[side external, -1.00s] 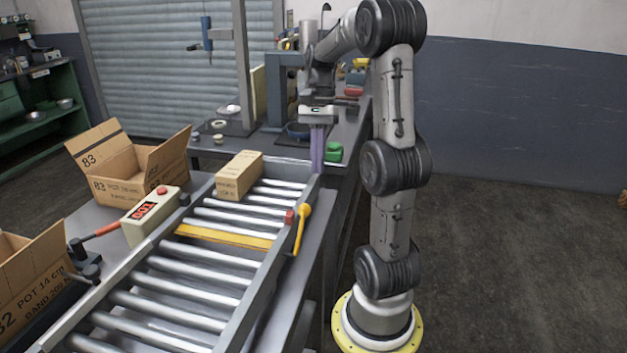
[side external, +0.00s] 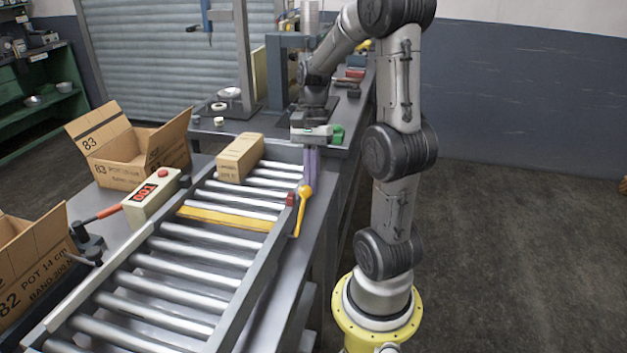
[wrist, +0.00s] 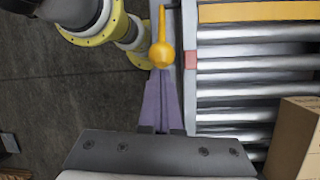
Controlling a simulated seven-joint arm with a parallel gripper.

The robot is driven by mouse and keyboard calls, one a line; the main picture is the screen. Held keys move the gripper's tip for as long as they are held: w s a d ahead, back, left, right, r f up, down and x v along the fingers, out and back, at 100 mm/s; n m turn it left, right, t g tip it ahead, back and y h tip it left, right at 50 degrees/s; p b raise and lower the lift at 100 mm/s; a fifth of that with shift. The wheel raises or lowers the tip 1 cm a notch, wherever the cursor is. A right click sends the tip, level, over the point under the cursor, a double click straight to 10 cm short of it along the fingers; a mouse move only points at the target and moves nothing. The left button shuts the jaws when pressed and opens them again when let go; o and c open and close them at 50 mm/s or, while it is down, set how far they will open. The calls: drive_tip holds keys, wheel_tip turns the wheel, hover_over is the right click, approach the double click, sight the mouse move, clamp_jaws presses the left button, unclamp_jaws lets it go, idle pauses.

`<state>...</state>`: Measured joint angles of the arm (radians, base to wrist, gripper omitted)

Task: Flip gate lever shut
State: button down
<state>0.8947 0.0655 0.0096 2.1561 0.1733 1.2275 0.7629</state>
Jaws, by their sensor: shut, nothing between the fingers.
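The gate lever (side external: 301,212) is a yellow handle with a round knob, mounted beside a red block on the right rail of the roller conveyor. In the wrist view the lever's knob (wrist: 162,54) is just past my fingertips, with its arm pointing to the top of the picture. The yellow gate bar (side external: 225,218) lies across the rollers, level with them. My gripper (side external: 309,182) has purple fingers pointing down, shut and empty, right behind the knob in the side view. The fingers (wrist: 161,80) look close to the knob; I cannot tell whether they touch it.
A carton (side external: 240,158) sits on the rollers (side external: 190,280) beyond the gate. An open box (side external: 125,160) and a counter box with a red display (side external: 150,197) stand left of the conveyor. A green object (side external: 338,133) lies behind my gripper. The floor at right is clear.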

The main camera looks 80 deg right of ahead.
drive_tip(key=shift+r, duration=0.15)
drive_tip(key=shift+a+r+h, duration=0.2)
drive_tip(key=shift+r+h, duration=0.05)
drive_tip(key=shift+h, duration=0.15)
